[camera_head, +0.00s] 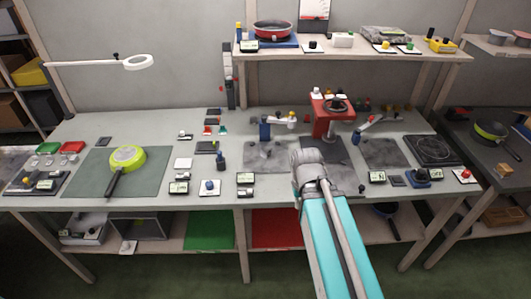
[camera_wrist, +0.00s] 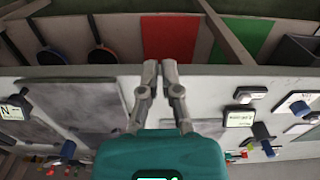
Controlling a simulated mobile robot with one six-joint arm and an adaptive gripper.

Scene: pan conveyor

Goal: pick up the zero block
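I cannot make out which thing is the zero block; no label in either view reads clearly as that. Several small blocks and labelled devices stand on the workbench (camera_head: 255,200), too small to tell apart. In the wrist view, my gripper (camera_wrist: 160,66) has its two fingertips close together with nothing visible between them. It hangs near the bench edge, with the lower shelf beyond. In the head view my arm reaches up from the bottom over the bench, and my gripper is hidden behind it.
A green pan (camera_head: 127,157) lies on a dark mat (camera_head: 90,187) at left. A red stand (camera_head: 332,119) is behind my arm. A red pan (camera_head: 272,29) sits on the upper shelf (camera_head: 350,54). A black hotplate (camera_head: 433,150) is at right. Small devices crowd the bench.

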